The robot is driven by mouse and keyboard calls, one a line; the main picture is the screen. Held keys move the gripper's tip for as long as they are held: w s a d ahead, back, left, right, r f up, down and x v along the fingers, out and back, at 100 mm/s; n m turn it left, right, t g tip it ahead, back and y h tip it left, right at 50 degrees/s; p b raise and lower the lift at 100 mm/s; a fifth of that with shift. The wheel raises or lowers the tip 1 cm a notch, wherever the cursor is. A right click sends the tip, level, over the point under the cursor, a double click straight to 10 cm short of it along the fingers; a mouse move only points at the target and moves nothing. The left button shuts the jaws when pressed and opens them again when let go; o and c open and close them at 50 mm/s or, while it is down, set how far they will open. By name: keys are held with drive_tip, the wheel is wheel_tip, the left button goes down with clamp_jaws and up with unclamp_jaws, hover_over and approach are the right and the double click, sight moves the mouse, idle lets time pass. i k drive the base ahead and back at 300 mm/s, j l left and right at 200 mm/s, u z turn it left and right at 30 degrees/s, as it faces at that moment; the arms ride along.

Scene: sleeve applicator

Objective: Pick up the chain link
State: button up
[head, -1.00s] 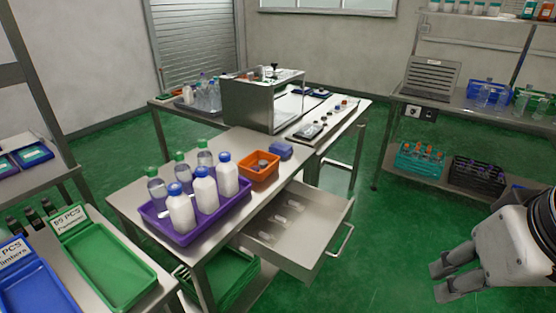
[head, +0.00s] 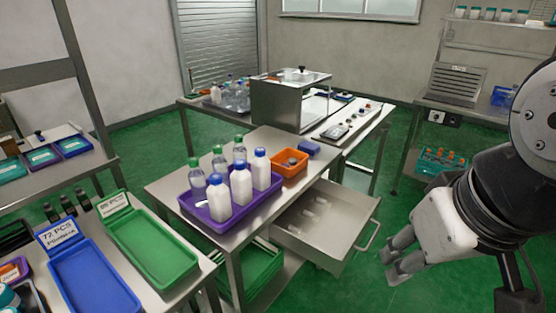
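I cannot make out a chain link for certain in the head view. Several small pale objects (head: 309,216) lie in the open drawer (head: 345,247) of the middle table; they are too small to identify. My gripper (head: 389,267) is at the right of the picture, over the green floor and to the right of the drawer. Its two fingers are apart with nothing seen between them.
A purple tray (head: 222,225) of bottles, an orange bin (head: 291,172) and a blue box (head: 309,147) stand on the middle table (head: 165,186). A green tray (head: 150,250) and a blue tray (head: 95,285) lie at front left. Open floor lies right of the drawer.

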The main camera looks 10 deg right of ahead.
sight(309, 214)
drive_tip(key=i+j+z, duration=0.25)
drive_tip(key=z, duration=0.15)
drive_tip(key=i+j+z, duration=0.35)
drive_tip(key=k+j, duration=0.05)
